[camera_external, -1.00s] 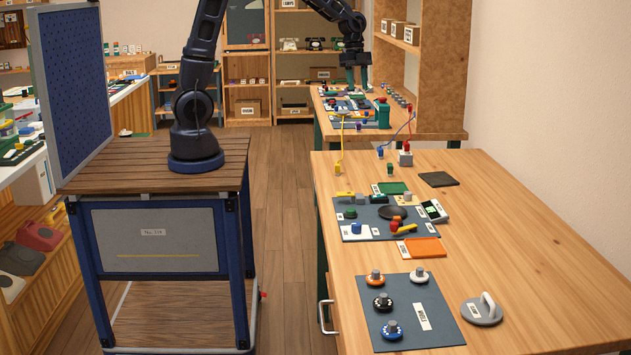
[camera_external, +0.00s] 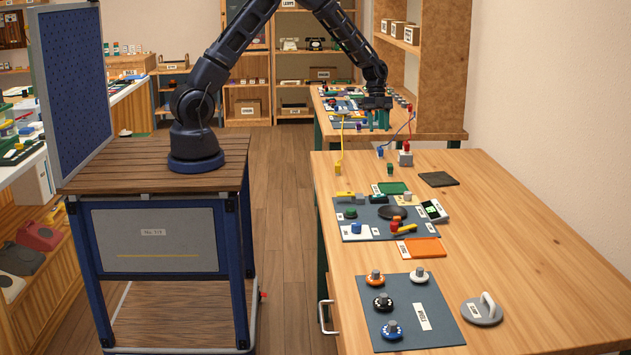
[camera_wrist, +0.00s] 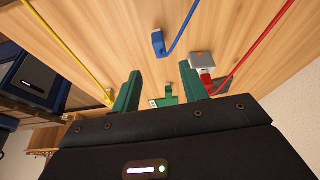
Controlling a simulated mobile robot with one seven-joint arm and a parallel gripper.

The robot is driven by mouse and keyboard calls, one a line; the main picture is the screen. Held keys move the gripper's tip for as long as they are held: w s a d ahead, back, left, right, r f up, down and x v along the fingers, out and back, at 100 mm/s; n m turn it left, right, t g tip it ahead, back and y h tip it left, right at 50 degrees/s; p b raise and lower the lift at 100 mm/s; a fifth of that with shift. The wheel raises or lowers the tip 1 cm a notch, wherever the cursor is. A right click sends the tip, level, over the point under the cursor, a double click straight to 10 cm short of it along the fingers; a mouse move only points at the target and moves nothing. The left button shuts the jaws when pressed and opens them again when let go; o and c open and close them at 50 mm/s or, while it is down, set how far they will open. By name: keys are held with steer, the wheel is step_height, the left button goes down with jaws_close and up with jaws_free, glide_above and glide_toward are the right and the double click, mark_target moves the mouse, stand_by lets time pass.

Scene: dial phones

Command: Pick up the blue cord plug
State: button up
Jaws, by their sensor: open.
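The blue cord plug (camera_external: 380,152) is a small blue block at the far left part of the near table, with a blue cord rising from it to the upper right. It also shows in the wrist view (camera_wrist: 158,44), upper middle, beyond my fingertips. My gripper (camera_external: 378,127) points down above the table's far side, higher than the plug and apart from it. In the wrist view its two green fingers (camera_wrist: 162,80) are spread apart, with nothing held between them.
A red plug (camera_external: 407,146) sits at a grey block (camera_external: 405,159) right of the blue plug. A yellow cord plug (camera_external: 338,169) lies to the left. A small green plug (camera_external: 390,168) is nearer. The table's right side (camera_external: 530,220) is mostly clear.

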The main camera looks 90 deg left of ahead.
mark_target(380, 148)
steer(key=x, duration=0.9)
steer(key=shift+a+f, duration=0.1)
steer(key=shift+f, duration=0.3)
jaws_close()
